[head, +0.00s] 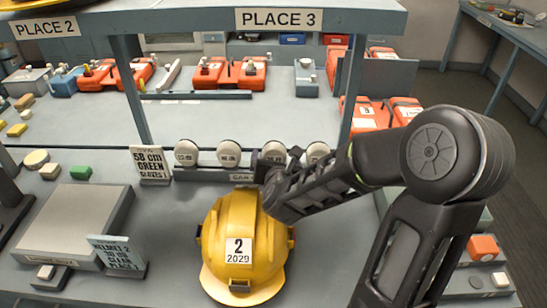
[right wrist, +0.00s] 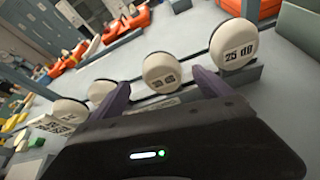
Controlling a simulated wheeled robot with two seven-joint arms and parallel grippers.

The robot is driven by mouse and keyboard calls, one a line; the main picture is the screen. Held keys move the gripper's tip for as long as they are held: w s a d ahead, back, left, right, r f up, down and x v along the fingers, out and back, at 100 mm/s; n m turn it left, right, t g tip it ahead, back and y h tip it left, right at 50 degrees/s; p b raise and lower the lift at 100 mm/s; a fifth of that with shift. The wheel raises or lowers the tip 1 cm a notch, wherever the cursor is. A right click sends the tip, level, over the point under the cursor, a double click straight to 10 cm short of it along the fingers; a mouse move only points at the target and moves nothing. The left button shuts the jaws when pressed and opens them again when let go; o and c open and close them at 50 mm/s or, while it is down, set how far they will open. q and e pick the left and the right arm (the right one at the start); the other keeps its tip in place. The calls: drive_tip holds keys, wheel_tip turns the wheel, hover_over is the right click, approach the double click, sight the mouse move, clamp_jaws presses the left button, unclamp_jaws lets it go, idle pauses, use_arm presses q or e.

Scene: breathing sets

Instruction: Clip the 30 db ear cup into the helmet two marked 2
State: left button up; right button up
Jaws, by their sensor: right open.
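The yellow helmet (head: 222,232), marked 2 and 2029, stands on the bench in front of the ear cup rack. Several cream round ear cups stand in a row on the rack, such as the far-left cup (head: 186,152). My right gripper (head: 268,172) is at the rack, behind the helmet. In the right wrist view its two purple fingers (right wrist: 163,90) are open, with one cup (right wrist: 162,70) between and beyond them. That cup's label is blurred, and I cannot tell if it is touched. The cup to its right (right wrist: 234,45) reads 25 dB. My left gripper is out of view.
A sign reading 58 cm green (head: 153,163) stands left of the rack. A grey platform (head: 75,225) and another small sign (head: 117,254) are left of the helmet. A shelf labelled PLACE 3 (head: 330,20) crosses above. Orange cases (head: 235,72) stand on the table behind.

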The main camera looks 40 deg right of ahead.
sight(276, 154)
drive_tip(key=shift+x, duration=0.95)
drive_tip(key=shift+p+x, duration=0.8)
drive_tip(key=shift+x, duration=1.8)
drive_tip(key=shift+s, duration=0.15)
drive_tip(key=c, duration=1.5)
drive_tip(key=shift+d+r, duration=0.1)
drive_tip(key=shift+r, duration=0.05)
wheel_tip(276, 154, up, 10)
drive_tip(key=shift+f, duration=0.1)
